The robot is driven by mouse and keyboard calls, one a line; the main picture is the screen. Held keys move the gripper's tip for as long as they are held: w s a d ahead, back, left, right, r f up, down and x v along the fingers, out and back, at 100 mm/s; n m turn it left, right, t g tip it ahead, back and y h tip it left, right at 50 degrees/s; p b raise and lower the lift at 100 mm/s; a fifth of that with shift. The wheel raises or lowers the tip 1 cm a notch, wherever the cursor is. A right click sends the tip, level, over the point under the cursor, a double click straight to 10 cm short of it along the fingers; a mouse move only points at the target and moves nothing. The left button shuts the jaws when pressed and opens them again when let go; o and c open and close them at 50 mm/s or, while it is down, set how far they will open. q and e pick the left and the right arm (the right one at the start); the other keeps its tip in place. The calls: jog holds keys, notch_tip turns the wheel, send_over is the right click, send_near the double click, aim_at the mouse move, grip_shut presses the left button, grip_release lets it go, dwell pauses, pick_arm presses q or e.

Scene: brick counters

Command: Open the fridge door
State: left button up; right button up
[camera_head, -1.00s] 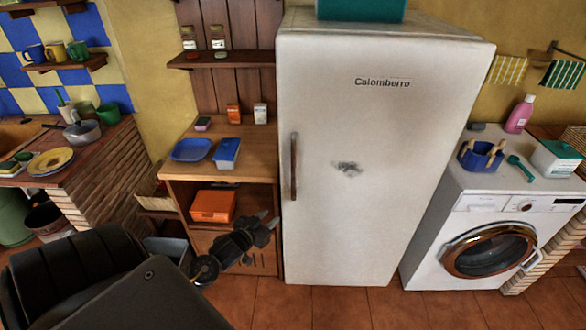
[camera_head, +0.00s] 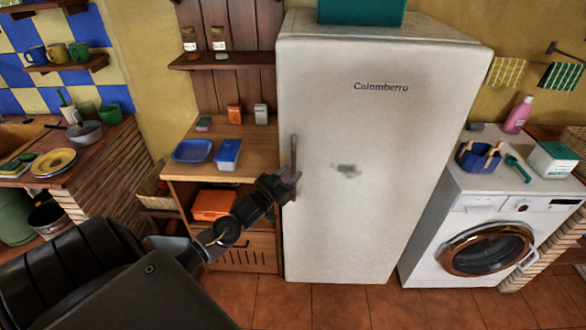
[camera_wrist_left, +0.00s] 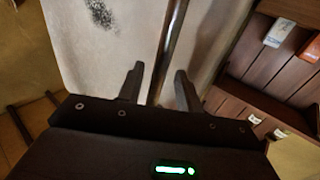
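The white fridge (camera_head: 350,215) stands in the middle of the head view with its door shut. Its long vertical handle (camera_head: 294,153) is on the left edge of the door. My left gripper (camera_head: 292,182) is at the lower part of the handle. In the left wrist view my left gripper (camera_wrist_left: 160,82) is open, with one finger on each side of the handle (camera_wrist_left: 172,40). A gap shows between the handle and each finger. The fridge door (camera_wrist_left: 100,45) fills the upper left there. My right gripper is not in view.
A wooden shelf unit (camera_head: 240,142) with blue trays and an orange box (camera_head: 213,204) stands left of the fridge, close to my left arm. A washing machine (camera_head: 480,240) stands on the right. The tiled floor (camera_head: 350,305) in front of the fridge is clear.

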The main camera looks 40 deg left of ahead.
pick_arm(q)
jog(key=shift+w, duration=1.15)
